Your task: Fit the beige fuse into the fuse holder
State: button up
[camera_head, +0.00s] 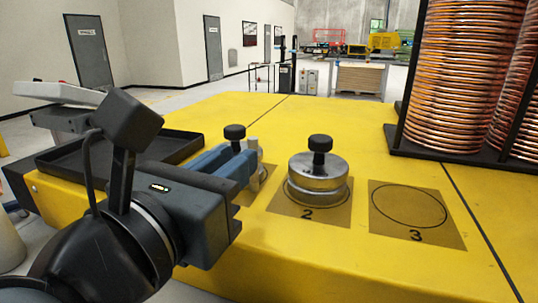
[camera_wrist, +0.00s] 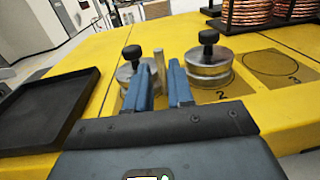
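No clearly labelled fuse or fuse holder shows. A small upright pale grey-beige cylinder (camera_wrist: 159,66) stands between my fingertips in the wrist view; its top (camera_head: 253,142) also shows in the head view. My gripper (camera_wrist: 161,80) has its two blue fingers apart on either side of this cylinder. I cannot tell whether they touch it. The cylinder's lower part is partly hidden by the fingers. Just left and behind is a round metal piece with a black knob (camera_wrist: 131,53), partly hidden by my gripper in the head view. A second knobbed metal piece (camera_head: 318,180) sits on plate 2.
Plate 3 (camera_head: 417,218) is empty, with a drawn circle. A black tray (camera_wrist: 45,108) lies at left on the yellow table (camera_head: 350,262). Copper coils (camera_head: 465,75) stand in a black rack at the back right. The middle back of the table is clear.

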aim_at(254, 189)
jog(key=p+x, duration=0.2)
jog(key=x, duration=0.4)
jog(key=shift+f+p, duration=0.15)
jog(key=shift+p, duration=0.15)
grip_shut()
